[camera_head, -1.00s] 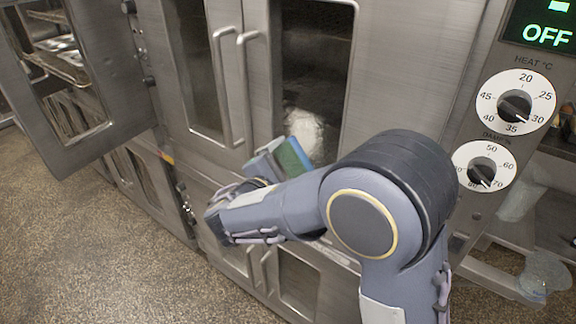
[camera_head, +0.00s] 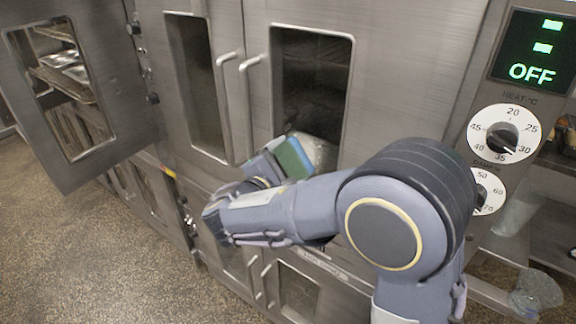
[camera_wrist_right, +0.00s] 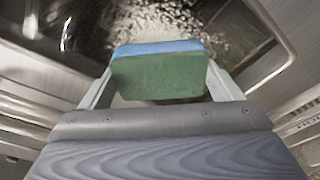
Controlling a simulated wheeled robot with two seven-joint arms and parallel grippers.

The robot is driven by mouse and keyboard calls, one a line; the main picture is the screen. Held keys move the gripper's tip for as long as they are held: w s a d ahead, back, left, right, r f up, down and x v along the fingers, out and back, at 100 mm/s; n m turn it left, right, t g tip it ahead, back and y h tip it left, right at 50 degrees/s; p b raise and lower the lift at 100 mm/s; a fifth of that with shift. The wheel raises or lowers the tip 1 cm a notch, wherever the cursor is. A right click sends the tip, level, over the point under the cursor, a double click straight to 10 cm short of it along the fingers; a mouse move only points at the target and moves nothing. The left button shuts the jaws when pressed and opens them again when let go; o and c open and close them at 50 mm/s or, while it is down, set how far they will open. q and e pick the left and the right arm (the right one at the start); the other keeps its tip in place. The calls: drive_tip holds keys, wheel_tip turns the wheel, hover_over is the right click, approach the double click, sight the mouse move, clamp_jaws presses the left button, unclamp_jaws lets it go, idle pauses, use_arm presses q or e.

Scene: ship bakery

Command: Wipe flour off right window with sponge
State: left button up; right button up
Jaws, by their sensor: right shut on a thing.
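The right window (camera_head: 312,72) is a dark pane in the steel oven door. A pale flour patch (camera_head: 322,152) shows at its lower part, partly hidden behind the sponge and my arm. My right gripper (camera_head: 272,163) is shut on the sponge (camera_head: 294,158), which is green on one face and blue on the other. The sponge is at the window's lower left corner; I cannot tell whether it touches the glass. In the right wrist view the sponge (camera_wrist_right: 158,75) sits between both fingers, with speckled glass beyond it. My left gripper is not in view.
Upright door handles (camera_head: 229,105) stand left of the window, close to my gripper. An open steel door (camera_head: 85,90) is at the far left. A control panel (camera_head: 540,65) with dials, reading OFF, is at the right. The floor at lower left is clear.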

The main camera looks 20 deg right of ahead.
sight(302, 169)
drive_tip(key=shift+r+p, duration=1.45)
drive_tip(key=shift+r, duration=1.6)
wheel_tip(302, 169, down, 14)
drive_tip(key=b, duration=1.3)
drive_tip(key=shift+s+d+r+p, duration=0.35)
drive_tip(key=shift+r+p, duration=0.45)
drive_tip(key=shift+r, duration=0.4)
drive_tip(key=shift+s+d+r+p, duration=0.3)
drive_tip(key=shift+s+r+p, duration=0.35)
drive_tip(key=shift+r, duration=0.6)
drive_tip(key=shift+s+d+r+p, duration=0.3)
drive_tip(key=shift+r+p, duration=0.6)
drive_tip(key=shift+r, duration=0.3)
drive_tip(key=shift+w+r+p, duration=0.1)
drive_tip(key=shift+r+p, duration=2.35)
drive_tip(key=shift+r, duration=0.95)
drive_tip(key=shift+d+f, duration=0.1)
wheel_tip(302, 169, down, 14)
drive_tip(key=b, duration=1.2)
